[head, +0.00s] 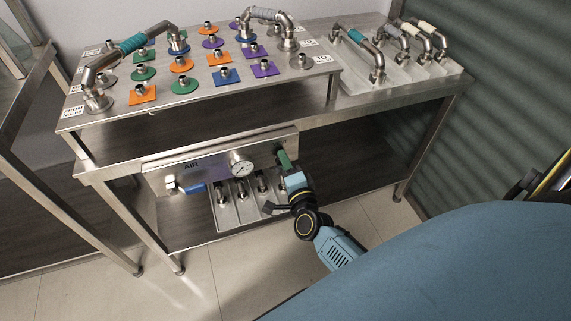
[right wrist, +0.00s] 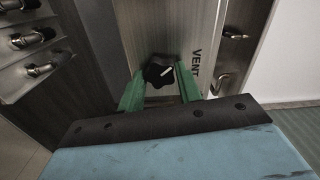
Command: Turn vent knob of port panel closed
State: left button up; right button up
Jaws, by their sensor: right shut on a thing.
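The port panel (head: 210,158) is a metal box on the front of the bench, with an "AIR" label and a round gauge (head: 241,166). It also shows in the right wrist view (right wrist: 204,22), with a "VENT" label beside the knob. The vent knob (right wrist: 157,74) is black and lobed, with a short white pointer line slanting up to the right. My right gripper (head: 284,158) is at the panel's right end; its green fingers (right wrist: 160,80) are on both sides of the knob, shut on it. My left gripper is not in view.
A blue-handled lever (head: 194,188) is at the panel's left. The bench top (head: 190,108) carries coloured ports and bent pipes; more pipes lie in a tray (head: 400,72) at right. Floor is clear in front.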

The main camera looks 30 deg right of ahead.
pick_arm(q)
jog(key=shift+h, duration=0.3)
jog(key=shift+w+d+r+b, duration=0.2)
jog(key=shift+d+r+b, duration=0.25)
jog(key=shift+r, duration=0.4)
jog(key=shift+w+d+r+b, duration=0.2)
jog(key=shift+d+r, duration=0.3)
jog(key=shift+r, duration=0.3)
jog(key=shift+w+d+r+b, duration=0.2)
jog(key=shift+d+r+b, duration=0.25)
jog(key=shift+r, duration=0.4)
pick_arm(e)
jog(key=shift+m, duration=3.9)
jog(key=o, duration=1)
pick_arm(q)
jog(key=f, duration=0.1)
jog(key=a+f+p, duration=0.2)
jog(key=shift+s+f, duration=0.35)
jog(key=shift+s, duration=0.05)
pick_arm(e)
jog(key=v, duration=1.3)
jog(key=shift+s+f, duration=0.1)
jog(key=shift+s, duration=0.15)
